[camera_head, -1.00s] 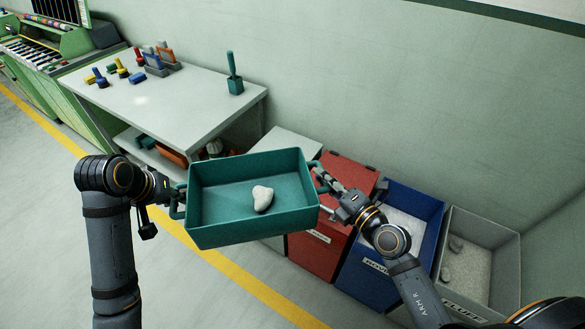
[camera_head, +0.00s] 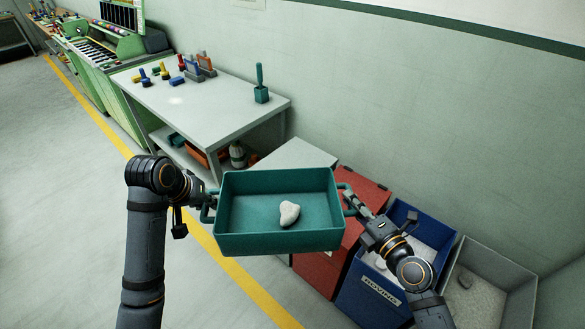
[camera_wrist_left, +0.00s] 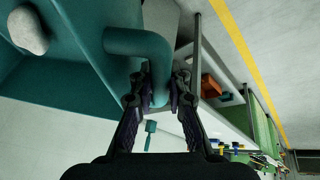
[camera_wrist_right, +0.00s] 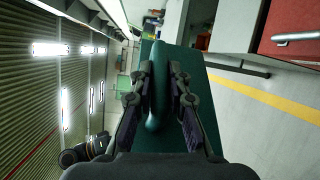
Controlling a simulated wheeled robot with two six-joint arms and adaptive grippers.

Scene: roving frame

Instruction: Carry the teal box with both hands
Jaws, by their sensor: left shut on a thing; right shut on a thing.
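The teal box (camera_head: 262,243) is an open tray with a loop handle at each end, held up in the middle of the head view, roughly level. A pale stone (camera_head: 289,213) lies on its floor; it also shows in the left wrist view (camera_wrist_left: 29,30). My left gripper (camera_head: 207,203) is shut on the left handle, which passes between its fingers in the left wrist view (camera_wrist_left: 158,88). My right gripper (camera_head: 352,201) is shut on the right handle, seen between its fingers in the right wrist view (camera_wrist_right: 159,92).
A grey workbench (camera_head: 215,118) with coloured tools and a teal stamp-like tool (camera_head: 261,92) stands behind. Red (camera_head: 318,272), blue (camera_head: 372,300) and grey (camera_head: 500,307) bins line the wall at right. A yellow line (camera_head: 240,278) crosses the floor; open floor (camera_head: 60,200) lies left.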

